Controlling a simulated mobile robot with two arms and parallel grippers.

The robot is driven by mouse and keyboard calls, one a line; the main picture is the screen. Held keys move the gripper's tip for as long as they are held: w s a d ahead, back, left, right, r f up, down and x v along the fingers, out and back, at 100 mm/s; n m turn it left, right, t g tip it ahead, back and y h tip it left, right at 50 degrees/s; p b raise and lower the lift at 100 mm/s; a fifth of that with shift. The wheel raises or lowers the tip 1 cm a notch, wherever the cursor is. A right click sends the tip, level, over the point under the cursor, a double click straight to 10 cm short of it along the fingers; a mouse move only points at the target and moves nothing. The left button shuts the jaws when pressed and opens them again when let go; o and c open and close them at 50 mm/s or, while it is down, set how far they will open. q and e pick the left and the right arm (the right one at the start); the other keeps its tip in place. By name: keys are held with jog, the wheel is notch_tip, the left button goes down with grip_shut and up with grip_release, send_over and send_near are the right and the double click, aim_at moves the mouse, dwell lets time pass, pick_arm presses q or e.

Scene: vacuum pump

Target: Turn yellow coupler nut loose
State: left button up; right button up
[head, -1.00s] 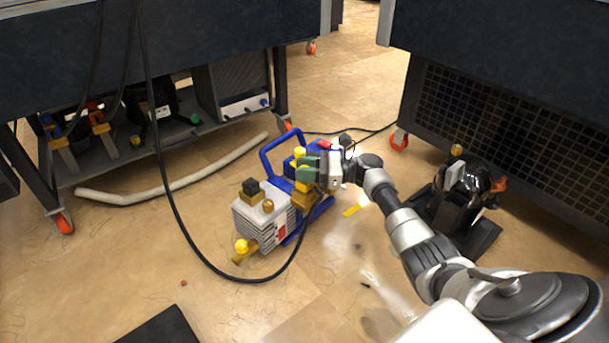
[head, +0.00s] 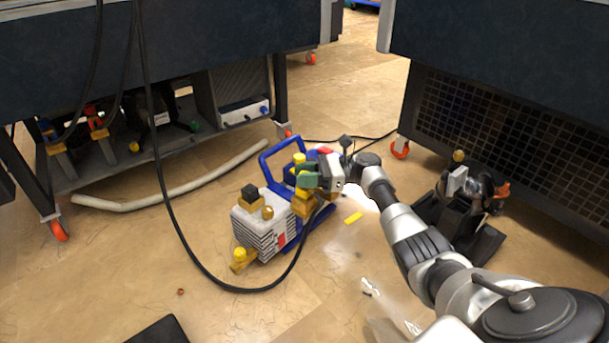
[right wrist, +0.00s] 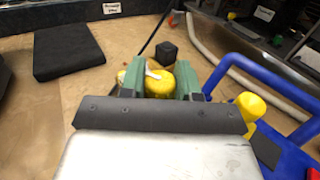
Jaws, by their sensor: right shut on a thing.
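The vacuum pump (head: 262,228), with a grey ribbed body and a blue frame, stands on the floor. My right gripper (head: 304,182) reaches in from the right over the brass fittings on the pump's right part. In the right wrist view its green fingers are shut on a yellow coupler nut (right wrist: 160,84), one finger on each side. A small white lever-like piece (right wrist: 152,73) shows beside the nut. The nut's lower part and threads are hidden by the gripper. My left gripper is not in view.
A black hose (head: 186,252) hangs down and loops in front of the pump. A blue handle (right wrist: 262,80) stands close beside the gripper. A dark machine (head: 455,212) stands to the right. A black mat (right wrist: 67,50) and a pale tube (head: 175,180) lie on the floor.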

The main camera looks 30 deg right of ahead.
jog(key=o, duration=0.9)
jog(key=shift+o, duration=0.2)
jog(key=shift+s+d+r+p, duration=0.1)
jog(key=shift+s+d+p, duration=0.15)
jog(key=shift+d, duration=0.2)
jog(key=p+v, duration=0.1)
jog(key=v, duration=0.8)
jog(key=shift+d+p, duration=0.3)
jog(key=shift+d, duration=0.05)
jog(key=shift+s, duration=0.15)
